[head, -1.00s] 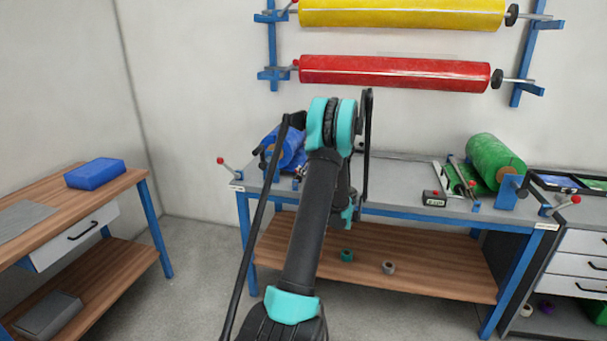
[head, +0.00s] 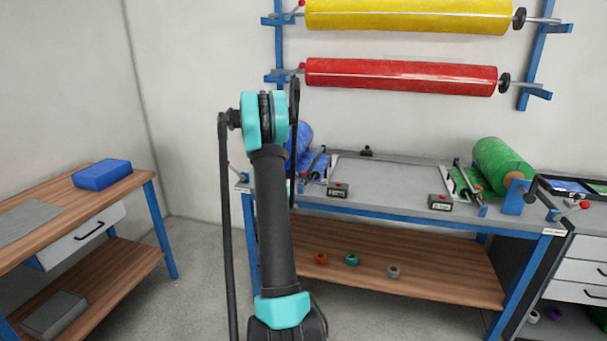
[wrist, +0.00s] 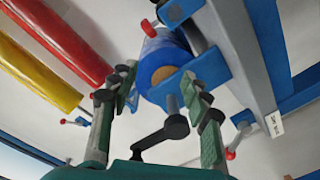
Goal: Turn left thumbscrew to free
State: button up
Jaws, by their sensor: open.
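In the wrist view, my gripper (wrist: 161,84) is open, with one green-padded finger on each side of the picture. Between the fingers is a black crank-shaped part (wrist: 165,134) on a grey shaft, in front of the end of a blue roll (wrist: 160,55). I cannot tell whether this part is the left thumbscrew, nor whether the fingers touch it. In the head view, the blue roll (head: 303,137) is at the left of the grey bench and partly hidden by my arm. My gripper is hidden there.
A grey bench (head: 390,190) carries a green roll (head: 500,162) at its right. Red-knobbed levers stand at both bench ends. A red roll (head: 400,77) and a yellow roll (head: 410,16) hang on the wall. A wooden table (head: 35,210) stands left, with clear floor between.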

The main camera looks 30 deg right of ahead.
aim_at(302, 174)
jog(key=s+a+m+g+h, duration=0.3)
jog(key=s+a+m+g, duration=0.15)
jog(key=m, duration=0.65)
jog(key=shift+t, duration=0.35)
jog(key=x, duration=1.1)
jog(key=f+x, duration=0.1)
jog(key=x, duration=0.5)
jog(key=shift+w, duration=0.2)
jog(key=shift+c, duration=0.6)
grip_shut()
